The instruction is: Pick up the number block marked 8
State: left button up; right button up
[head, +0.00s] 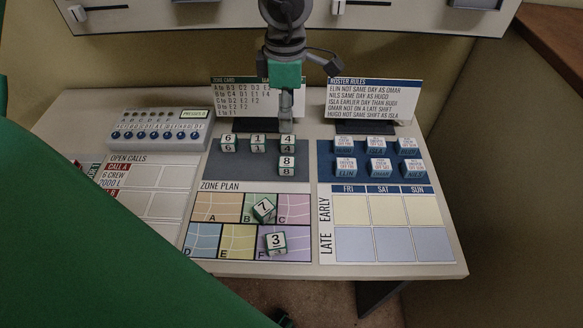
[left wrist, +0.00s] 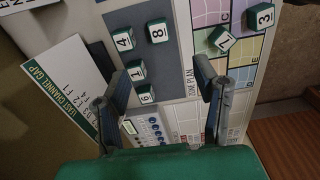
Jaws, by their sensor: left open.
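The number block marked 8 (head: 287,163) stands on the dark blue-grey pad, just in front of the block marked 4 (head: 288,142). The 8 block also shows near the top of the left wrist view (left wrist: 157,31), apart from the fingers. My left gripper (head: 286,122) points down above the far edge of the pad, behind the 4 block in the picture. In the left wrist view the gripper (left wrist: 155,75) is open with nothing held between its spread fingers. The 8 block is untouched. My right gripper is not in view.
Blocks 6 (head: 228,143) and 1 (head: 258,143) stand left of the 4. A tilted block (head: 264,209) and block 3 (head: 275,242) lie on the zone plan. Two cards, the zone card (head: 232,95) and roster rules (head: 372,98), stand behind. Name blocks (head: 377,167) are right.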

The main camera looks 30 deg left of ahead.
pick_arm(q)
notch_tip(320, 180, down, 3)
jog(key=b, duration=0.2)
send_over(287, 162)
notch_tip(287, 162, down, 7)
jog(key=shift+f, duration=0.1)
jog(key=shift+w+f+b, duration=0.1)
jog(key=shift+f+b, duration=0.2)
jog(key=shift+f, duration=0.2)
jog(key=f, duration=0.4)
jog(key=shift+a+f, duration=0.2)
jog(key=shift+f, duration=0.45)
jog(key=shift+d, duration=0.1)
jog(key=shift+r, duration=0.1)
jog(key=shift+d, duration=0.1)
jog(key=c, duration=1.1)
